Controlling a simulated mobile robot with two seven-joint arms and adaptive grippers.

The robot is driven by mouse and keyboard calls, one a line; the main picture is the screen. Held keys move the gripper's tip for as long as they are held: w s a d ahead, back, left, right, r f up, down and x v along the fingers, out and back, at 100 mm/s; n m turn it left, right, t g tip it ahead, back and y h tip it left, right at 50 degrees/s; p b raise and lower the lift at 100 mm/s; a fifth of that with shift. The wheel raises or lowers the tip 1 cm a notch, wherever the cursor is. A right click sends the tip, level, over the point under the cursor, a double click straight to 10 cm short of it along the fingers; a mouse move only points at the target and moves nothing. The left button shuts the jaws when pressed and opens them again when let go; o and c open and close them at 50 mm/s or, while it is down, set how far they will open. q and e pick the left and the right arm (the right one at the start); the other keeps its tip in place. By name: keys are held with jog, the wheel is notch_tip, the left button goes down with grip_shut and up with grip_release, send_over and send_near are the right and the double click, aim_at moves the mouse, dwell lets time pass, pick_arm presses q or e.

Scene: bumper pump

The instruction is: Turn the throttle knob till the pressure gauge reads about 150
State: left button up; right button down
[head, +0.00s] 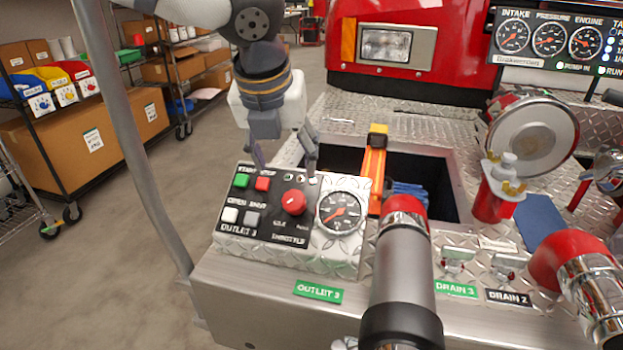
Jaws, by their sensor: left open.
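The red throttle knob (293,202) sits on the black face of the control box (232,245), above a "THROTTLE" label. A round gauge (339,211) with a dark dial is right beside it on the box; its figures are too small to read. The display screen (552,75) at the top right has intake, pressure and engine dials. The pressure dial (550,40) has a red needle, but its value is not legible. My left gripper (284,160) is open and empty above the back of the box, pointing down, apart from the knob. My right gripper is out of view.
Green (241,181) and red (262,184) buttons are left of the knob, with white and grey ones below. A large grey pipe (402,275) with a red top rises in front, right of the box. An orange bar (373,170) stands at the open well behind.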

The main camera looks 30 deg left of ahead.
aim_at(293, 199)
pick_arm(q)
jog(key=x, duration=1.1)
jog(key=shift+a+f, duration=0.1)
jog(key=shift+f, duration=0.35)
jog(key=c, duration=1.2)
